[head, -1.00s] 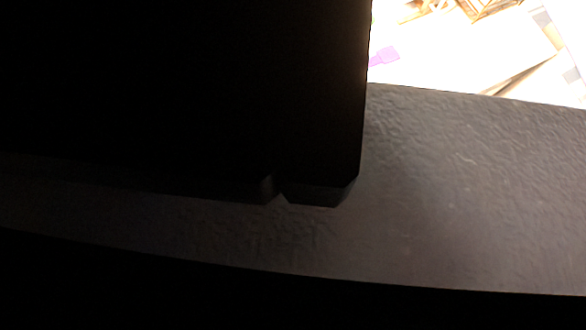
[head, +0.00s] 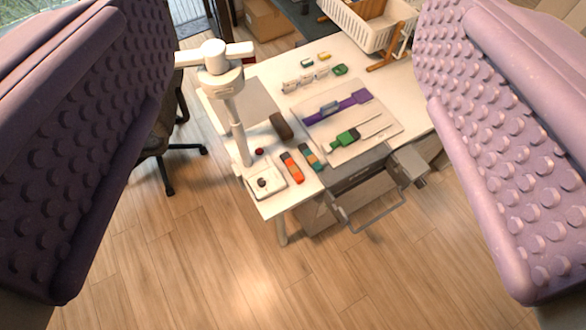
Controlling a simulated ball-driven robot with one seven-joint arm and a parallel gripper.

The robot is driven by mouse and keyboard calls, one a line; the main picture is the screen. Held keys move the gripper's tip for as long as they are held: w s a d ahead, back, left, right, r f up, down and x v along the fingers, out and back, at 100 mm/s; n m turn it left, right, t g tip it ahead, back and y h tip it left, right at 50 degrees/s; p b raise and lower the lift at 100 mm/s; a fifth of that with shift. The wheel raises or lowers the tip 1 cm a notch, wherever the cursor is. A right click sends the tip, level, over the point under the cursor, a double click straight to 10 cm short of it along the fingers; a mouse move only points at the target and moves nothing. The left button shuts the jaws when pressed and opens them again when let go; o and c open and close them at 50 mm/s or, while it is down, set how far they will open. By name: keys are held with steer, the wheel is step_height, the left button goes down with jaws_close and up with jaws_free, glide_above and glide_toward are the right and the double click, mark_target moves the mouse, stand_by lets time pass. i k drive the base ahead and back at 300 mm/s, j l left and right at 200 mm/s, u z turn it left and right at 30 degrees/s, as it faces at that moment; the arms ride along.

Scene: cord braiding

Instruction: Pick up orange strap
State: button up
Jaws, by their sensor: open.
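My gripper (head: 296,170) is open and empty. Its two purple, studded finger pads frame the left and right sides of the head view, wide apart. Between them, well beyond the fingertips, stands a white table. The orange strap (head: 293,168) is a small orange piece with a darker part, lying near the table's front left edge. A teal and brown piece (head: 311,157) lies just right of it. The gripper touches neither.
A white post with a crossbar (head: 233,110) rises at the table's left. A board (head: 392,118) holds purple and green straps. A white basket (head: 362,28) stands at the back, a black chair (head: 170,150) left. A metal handle (head: 372,218) juts from the front. Wooden floor lies open in front.

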mark_target(294, 171)
steer(key=i+j, duration=0.1)
steer(key=i, duration=0.35)
steer(key=i+j+z, duration=0.15)
steer(key=i, duration=0.3)
steer(key=i+j, duration=0.1)
steer(key=i, duration=0.35)
steer(key=l+z, duration=0.05)
